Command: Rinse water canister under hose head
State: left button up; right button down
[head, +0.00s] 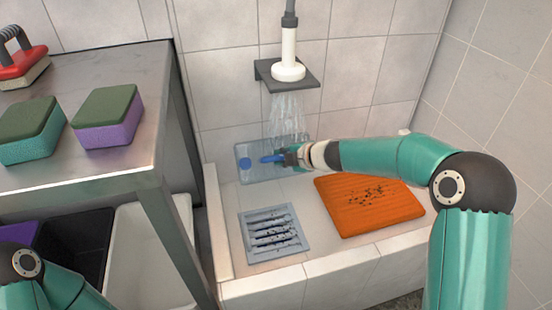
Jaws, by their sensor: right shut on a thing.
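The hose head (289,69) is white and hangs in a dark bracket on the tiled back wall. Water streams down from it. The water canister (246,164) is a clear bluish container with a blue cap and a blue handle, tilted on its side. My right gripper (283,158) is shut on the canister at its blue handle. The water falls onto the canister's right part and the gripper. The canister is just above or at the basin floor by the back wall; I cannot tell if it touches. My left arm shows at the bottom left, but its gripper is out of view.
A tiled basin (330,275) with a raised rim holds a grey drain grate (273,233) and an orange mat (368,204) with dark specks. Bins (150,250) stand beneath.

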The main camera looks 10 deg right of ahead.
aim_at(271, 159)
jog(key=shift+a, duration=1.6)
jog(key=s+b, duration=0.7)
jog(key=s, duration=0.7)
jog(key=shift+d, duration=0.25)
jog(key=shift+r, duration=0.1)
dwell(0.4)
